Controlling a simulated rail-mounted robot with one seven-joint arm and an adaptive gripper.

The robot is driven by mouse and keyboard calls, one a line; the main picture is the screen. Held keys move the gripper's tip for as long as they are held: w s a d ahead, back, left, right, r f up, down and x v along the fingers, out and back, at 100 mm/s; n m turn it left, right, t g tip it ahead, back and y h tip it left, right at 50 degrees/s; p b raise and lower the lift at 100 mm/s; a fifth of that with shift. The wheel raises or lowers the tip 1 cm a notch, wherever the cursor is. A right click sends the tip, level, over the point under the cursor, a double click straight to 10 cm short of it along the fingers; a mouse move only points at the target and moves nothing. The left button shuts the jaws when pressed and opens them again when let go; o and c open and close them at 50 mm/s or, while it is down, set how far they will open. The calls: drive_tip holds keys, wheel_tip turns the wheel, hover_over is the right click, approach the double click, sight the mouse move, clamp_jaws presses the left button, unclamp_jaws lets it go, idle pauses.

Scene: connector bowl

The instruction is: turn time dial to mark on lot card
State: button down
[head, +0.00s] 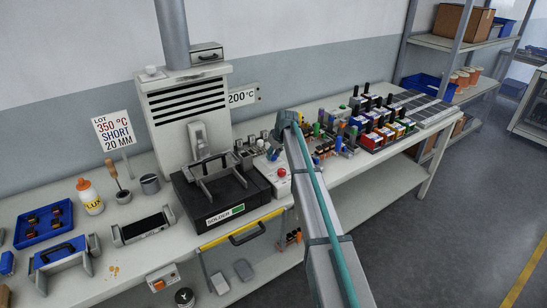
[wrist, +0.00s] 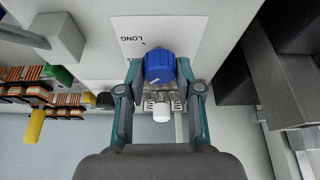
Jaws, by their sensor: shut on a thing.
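The lot card (head: 115,131) stands at the left of the bench in the head view and reads LOT, 350 °C, SHORT, 20 MM. In the wrist view the blue time dial (wrist: 160,66) sits in front of a white plate (wrist: 150,32) printed LONG. My gripper (wrist: 159,72) is shut on the dial, one teal finger on each side. A small pale line shows on the dial's face; its exact setting is unclear. In the head view my arm covers the dial.
The black solder pot (head: 222,192) stands left of my arm, beside a small box with a red button (head: 281,172). Coloured connectors (head: 385,130) crowd the bench to the right. A white cap (wrist: 161,112) lies between my finger linkages in the wrist view.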

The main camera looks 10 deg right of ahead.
drive_tip(key=n+b, duration=0.1)
drive_tip(key=n, duration=0.1)
drive_tip(key=n+g+y+b, duration=0.1)
drive_tip(key=n, duration=0.1)
drive_tip(key=shift+w+d+f+n+y, duration=0.1)
drive_tip(key=shift+w+n+y, duration=0.05)
drive_tip(key=shift+n+y, duration=0.15)
drive_tip(key=shift+n+g+y+b, duration=0.3)
drive_tip(key=shift+n+g+b, duration=0.55)
drive_tip(key=shift+n, duration=1.05)
drive_tip(key=c, duration=0.8)
unclamp_jaws()
drive_tip(key=shift+o, duration=0.2)
drive_tip(key=v, duration=1.2)
